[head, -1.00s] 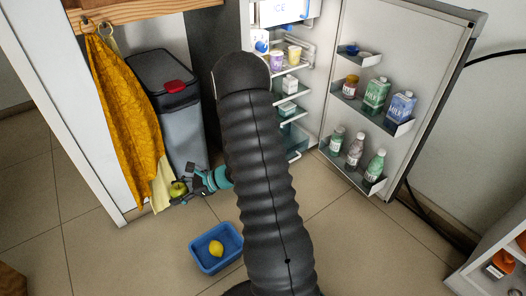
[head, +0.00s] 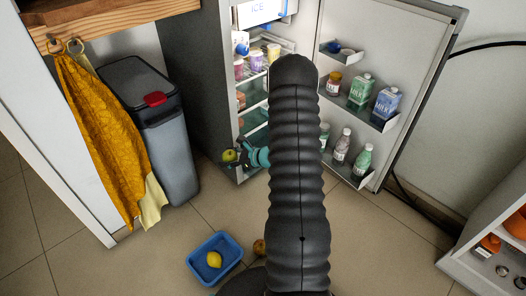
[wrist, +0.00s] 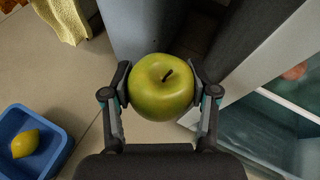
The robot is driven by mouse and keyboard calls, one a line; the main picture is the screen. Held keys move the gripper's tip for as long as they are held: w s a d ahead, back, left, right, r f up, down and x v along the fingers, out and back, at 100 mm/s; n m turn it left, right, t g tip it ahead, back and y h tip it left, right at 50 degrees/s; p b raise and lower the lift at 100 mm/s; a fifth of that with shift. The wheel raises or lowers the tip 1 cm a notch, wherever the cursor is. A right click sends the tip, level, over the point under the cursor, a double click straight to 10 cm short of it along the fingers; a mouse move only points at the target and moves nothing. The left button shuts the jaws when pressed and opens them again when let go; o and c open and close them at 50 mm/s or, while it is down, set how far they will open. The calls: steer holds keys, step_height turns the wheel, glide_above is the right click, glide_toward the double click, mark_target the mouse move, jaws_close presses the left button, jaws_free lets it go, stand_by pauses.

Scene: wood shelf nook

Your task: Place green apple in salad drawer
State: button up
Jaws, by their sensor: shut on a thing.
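My gripper (head: 240,158) is shut on the green apple (wrist: 160,88), with one finger on each side of it. In the head view the apple (head: 229,155) is just left of the open fridge's lower front edge, above the floor. The fridge (head: 262,87) stands open, its shelves facing me. In the wrist view a glass-fronted compartment (wrist: 262,130) with a pale edge lies to the right of the apple; a reddish thing shows behind it. My arm hides part of the fridge's lower inside, so I cannot tell the salad drawer clearly.
A blue tub (head: 232,249) with a lemon (head: 214,259) sits on the floor, a brownish round fruit (head: 259,247) beside it. A grey bin (head: 168,150) and yellow cloth (head: 105,130) stand left. The fridge door (head: 425,60) with bottles and cartons is open at right.

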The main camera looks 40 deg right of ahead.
steer(key=d+f+m+t+h+p, duration=0.2)
steer(key=d+m+h, duration=0.45)
steer(key=d, duration=1.75)
steer(key=shift+h, duration=0.35)
steer(key=shift+w+a+f, duration=1.05)
steer(key=shift+w+f, duration=0.6)
steer(key=shift+f, duration=0.05)
steer(key=shift+w+a+f, duration=1.05)
steer(key=shift+w+f, duration=0.65)
steer(key=shift+f, duration=0.05)
steer(key=shift+w+a+f, duration=1.05)
steer(key=shift+w+f, duration=0.6)
steer(key=shift+f, duration=0.05)
